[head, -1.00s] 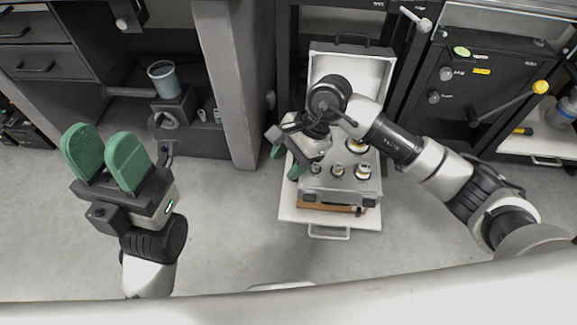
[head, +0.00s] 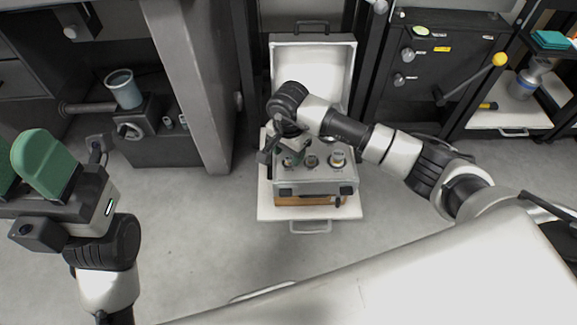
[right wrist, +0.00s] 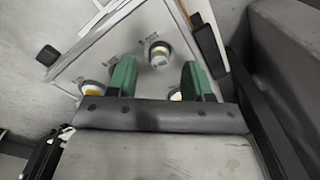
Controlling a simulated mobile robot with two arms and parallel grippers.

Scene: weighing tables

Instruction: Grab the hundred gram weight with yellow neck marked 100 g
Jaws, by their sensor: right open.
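An open weight case (head: 318,188) holds several metal weights. A weight with a yellow neck (head: 338,158) stands at the right in the head view. Two others, a middle weight (head: 311,161) and a left weight (head: 290,161), stand beside it. Markings are too small to read, so I cannot tell which is the 100 g one. My right gripper (head: 284,155) is open over the case's left part and hides some of it. My left gripper (head: 17,172) is open and empty, partly cut off.
The case's raised lid (head: 312,72) stands behind it. The case rests on a pulled-out drawer (head: 265,208). A grey post (head: 190,80) rises to the left. A blue-grey cup (head: 123,90) stands further left. The floor in front is clear.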

